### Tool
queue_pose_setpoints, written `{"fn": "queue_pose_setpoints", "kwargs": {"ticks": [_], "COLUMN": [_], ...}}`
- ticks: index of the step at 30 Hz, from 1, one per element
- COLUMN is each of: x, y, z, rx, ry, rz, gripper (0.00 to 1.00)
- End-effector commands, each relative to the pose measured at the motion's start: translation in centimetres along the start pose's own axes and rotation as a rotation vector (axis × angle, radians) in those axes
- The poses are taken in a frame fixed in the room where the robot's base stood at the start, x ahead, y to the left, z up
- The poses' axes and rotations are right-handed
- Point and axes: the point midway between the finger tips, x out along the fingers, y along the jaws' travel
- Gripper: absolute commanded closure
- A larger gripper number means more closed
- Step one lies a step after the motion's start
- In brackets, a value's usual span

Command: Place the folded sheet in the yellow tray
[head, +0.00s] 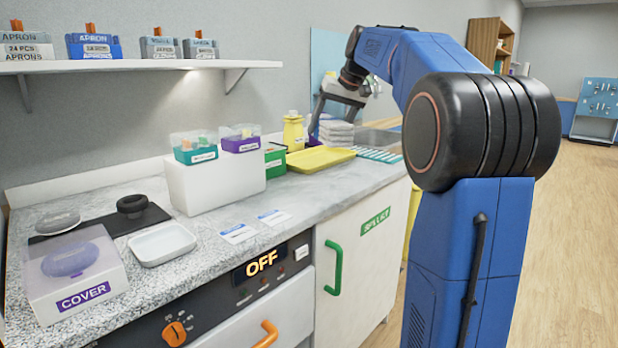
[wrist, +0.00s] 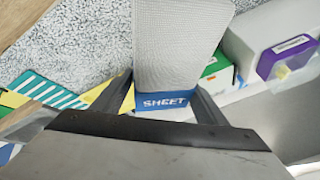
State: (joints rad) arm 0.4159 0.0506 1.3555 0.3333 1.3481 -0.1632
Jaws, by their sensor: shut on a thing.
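The folded sheet (wrist: 180,45) is pale grey-white with a blue band reading SHEET. In the wrist view it lies between the two fingers of my gripper (wrist: 163,97), which is shut on it. The yellow tray (head: 318,159) lies flat on the counter and looks empty. A yellow patch shows beside the sheet in the wrist view, mostly hidden.
A yellow bottle (head: 293,131) and a green box (head: 275,160) stand beside the tray. A teal-striped mat (head: 377,155) lies to its right. A white block (head: 215,183) carries teal and purple bins. A shelf (head: 130,65) hangs on the wall. The counter front near the white cards is mostly clear.

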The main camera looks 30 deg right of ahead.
Motion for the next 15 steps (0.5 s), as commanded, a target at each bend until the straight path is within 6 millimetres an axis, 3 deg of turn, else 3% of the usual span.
{"fn": "queue_pose_setpoints", "kwargs": {"ticks": [4,15], "x": [0.6,4.9], "y": [0.2,1.5], "z": [0.4,2.4], "rx": [0.0,0.0], "ry": [-0.001,-0.001], "rz": [0.0,0.0], "gripper": [0.68,0.68]}}
